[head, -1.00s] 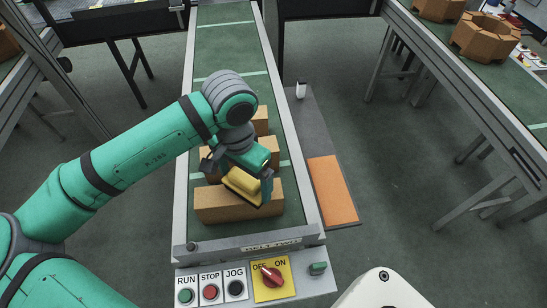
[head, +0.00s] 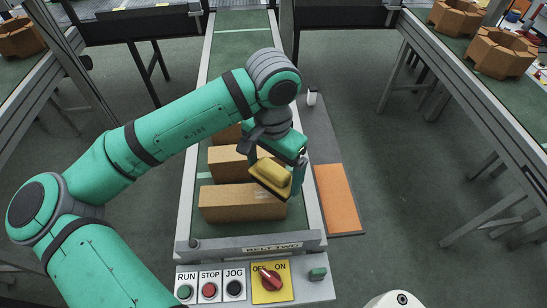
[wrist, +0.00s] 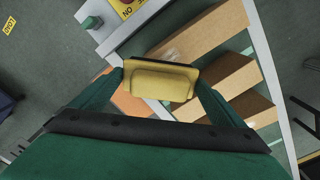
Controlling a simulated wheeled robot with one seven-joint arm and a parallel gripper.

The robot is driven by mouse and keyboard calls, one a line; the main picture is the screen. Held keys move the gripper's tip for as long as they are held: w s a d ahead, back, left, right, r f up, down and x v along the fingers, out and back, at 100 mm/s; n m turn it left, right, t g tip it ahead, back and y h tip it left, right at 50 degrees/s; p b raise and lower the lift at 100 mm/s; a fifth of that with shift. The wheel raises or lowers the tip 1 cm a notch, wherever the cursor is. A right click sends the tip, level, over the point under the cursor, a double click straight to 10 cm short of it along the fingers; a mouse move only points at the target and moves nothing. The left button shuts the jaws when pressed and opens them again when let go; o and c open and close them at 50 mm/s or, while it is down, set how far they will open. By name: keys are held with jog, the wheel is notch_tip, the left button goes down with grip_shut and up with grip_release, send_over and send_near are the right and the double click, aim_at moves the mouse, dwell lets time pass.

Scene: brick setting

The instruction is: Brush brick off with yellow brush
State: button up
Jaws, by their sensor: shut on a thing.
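My gripper (head: 276,176) is shut on the yellow brush (head: 272,172), which it holds tilted over the right end of the nearest brick. In the wrist view the brush (wrist: 160,81) sits between my two fingers. The nearest brick (head: 235,204) is tan and lies crosswise on the green conveyor; it also shows in the wrist view (wrist: 200,30). A pale smudge (wrist: 172,55) shows on its face there, beside the brush. I cannot tell whether the brush touches the brick. Two more bricks (head: 225,163) lie behind, partly hidden by my arm.
A control panel with RUN, STOP and JOG buttons and a red switch (head: 270,279) is at the conveyor's near end. An orange pad (head: 337,198) lies on a grey side shelf at right, with a small white item (head: 311,97) farther back.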

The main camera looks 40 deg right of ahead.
notch_tip(320, 180, up, 3)
jog(key=shift+w+r, duration=0.1)
jog(key=shift+r, duration=0.6)
